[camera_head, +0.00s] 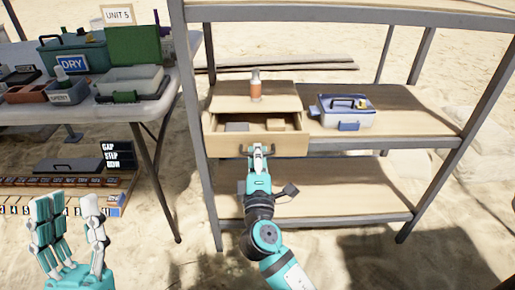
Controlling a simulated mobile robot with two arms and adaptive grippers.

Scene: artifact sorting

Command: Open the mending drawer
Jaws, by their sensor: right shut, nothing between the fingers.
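The wooden drawer (223,144) stands pulled out from its small wooden cabinet (226,103) on the shelf rack. Inside it I see a grey block (237,127) and a tan block (275,124). A dark handle is on the drawer front, partly hidden by my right gripper (258,150). My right gripper is shut at the handle, with its arm reaching up from below; I cannot tell whether the fingers touch the handle. My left gripper (72,225) is open and empty at the lower left, away from the rack.
A bottle (255,85) stands on top of the cabinet. A blue-and-white box (345,112) sits on the shelf to the right. The lower shelf (340,195) looks mostly bare. A table (140,108) with several bins, including one marked DRY (75,62), stands at left.

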